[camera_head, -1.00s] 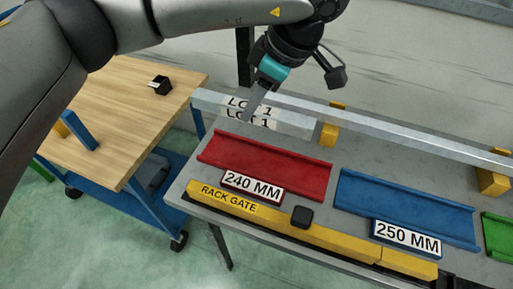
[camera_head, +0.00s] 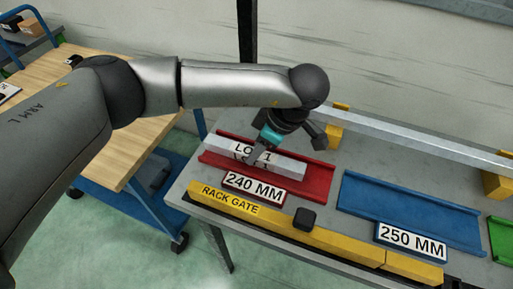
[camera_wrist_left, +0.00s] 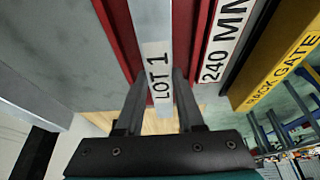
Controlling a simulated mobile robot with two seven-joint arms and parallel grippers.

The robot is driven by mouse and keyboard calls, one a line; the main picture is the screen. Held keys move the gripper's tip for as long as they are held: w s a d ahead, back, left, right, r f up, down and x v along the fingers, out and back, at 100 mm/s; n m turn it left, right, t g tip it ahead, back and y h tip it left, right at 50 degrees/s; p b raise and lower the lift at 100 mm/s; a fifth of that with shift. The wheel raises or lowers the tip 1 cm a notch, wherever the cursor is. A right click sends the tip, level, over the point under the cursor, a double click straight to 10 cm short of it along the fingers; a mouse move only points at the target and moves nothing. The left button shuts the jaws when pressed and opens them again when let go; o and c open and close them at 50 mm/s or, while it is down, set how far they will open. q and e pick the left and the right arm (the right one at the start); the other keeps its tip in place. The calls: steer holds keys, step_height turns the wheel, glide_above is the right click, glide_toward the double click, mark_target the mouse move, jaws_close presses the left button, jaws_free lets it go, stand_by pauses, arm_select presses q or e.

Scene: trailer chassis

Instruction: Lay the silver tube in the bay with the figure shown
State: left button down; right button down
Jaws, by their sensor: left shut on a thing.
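The silver tube (camera_head: 288,167) is a square bar with a "LOT 1" label. The tube lies lengthwise over the red bay (camera_head: 318,186), whose sign (camera_head: 253,187) reads 240 MM. In the left wrist view the tube (camera_wrist_left: 152,25) runs between the bay's red walls, with my left fingers (camera_wrist_left: 158,98) on either side of it. I cannot tell whether it touches the bay floor. No length figure is readable on the tube. My right gripper is not in view.
A blue bay (camera_head: 405,210) marked 250 MM (camera_head: 411,239) is empty to the right, with a green bay (camera_head: 499,237) at the edge. A yellow rack gate (camera_head: 330,239) runs along the front. A long grey rail (camera_head: 410,143) runs behind. A wooden table (camera_head: 125,140) stands at left.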

arm_select(q)
steer(key=c, duration=1)
jaws_free()
steer(key=shift+f, duration=0.15)
steer(key=o, duration=0.5)
steer(key=shift+r, duration=0.2)
steer(key=v, duration=1.2)
